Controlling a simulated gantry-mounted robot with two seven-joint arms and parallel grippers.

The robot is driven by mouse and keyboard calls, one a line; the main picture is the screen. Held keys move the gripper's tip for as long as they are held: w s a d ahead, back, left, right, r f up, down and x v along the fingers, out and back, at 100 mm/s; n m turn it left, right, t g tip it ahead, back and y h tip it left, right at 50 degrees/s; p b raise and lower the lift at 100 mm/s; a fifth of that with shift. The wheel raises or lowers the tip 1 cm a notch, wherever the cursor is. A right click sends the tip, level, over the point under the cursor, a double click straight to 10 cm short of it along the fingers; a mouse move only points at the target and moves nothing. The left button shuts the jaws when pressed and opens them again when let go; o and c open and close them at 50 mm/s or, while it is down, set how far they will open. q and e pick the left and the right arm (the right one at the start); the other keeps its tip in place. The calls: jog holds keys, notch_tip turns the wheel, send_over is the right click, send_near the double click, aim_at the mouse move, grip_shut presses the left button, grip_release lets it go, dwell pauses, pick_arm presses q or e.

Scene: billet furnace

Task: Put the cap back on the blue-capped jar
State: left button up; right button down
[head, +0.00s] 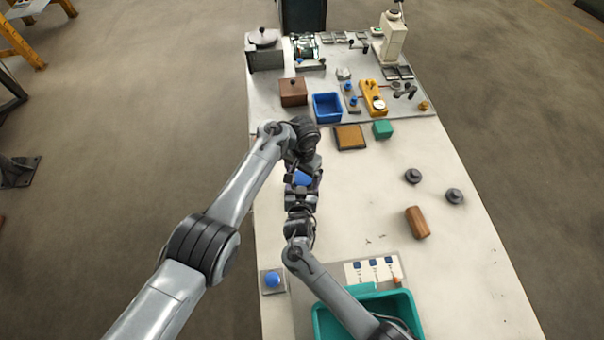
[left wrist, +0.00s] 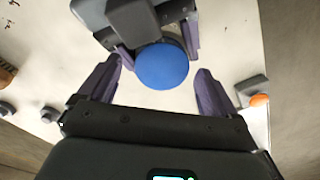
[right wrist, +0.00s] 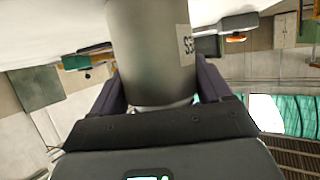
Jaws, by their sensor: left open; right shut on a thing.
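The jar is a grey metal cylinder (right wrist: 150,40) with a printed label in the right wrist view. My right gripper (head: 300,203) is shut on it, holding it above the table's left part. The round blue cap (left wrist: 162,66) shows at the jar's end in the left wrist view and as a blue patch in the head view (head: 303,178). A dark rim shows beside it; whether it is seated or tightened I cannot tell. My left gripper (head: 302,167) is open at the cap, its fingers on either side with gaps. The arms partly hide jar and cap in the head view.
A teal bin (head: 405,301) and a blue button on a grey base (head: 271,280) are near the front. A brown cylinder (head: 417,222) and two dark knobs (head: 413,176) lie right. A blue tray (head: 327,107) and fixtures stand at the back. The table's middle is clear.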

pick_arm(q)
jog(key=shift+a+r, duration=0.1)
jog(key=shift+r, duration=1.6)
jog(key=shift+c, duration=1.4)
jog(key=shift+w+a+r+n, duration=0.15)
jog(key=shift+a+n, duration=0.1)
jog(key=shift+n, duration=0.65)
jog(key=r+n, duration=0.1)
jog(key=n, duration=0.2)
jog(key=r+n, duration=0.1)
jog(key=n, duration=0.3)
jog(key=r+n, duration=0.1)
jog(key=n, duration=0.3)
jog(key=shift+d+r, duration=0.1)
jog(key=shift+d, duration=0.15)
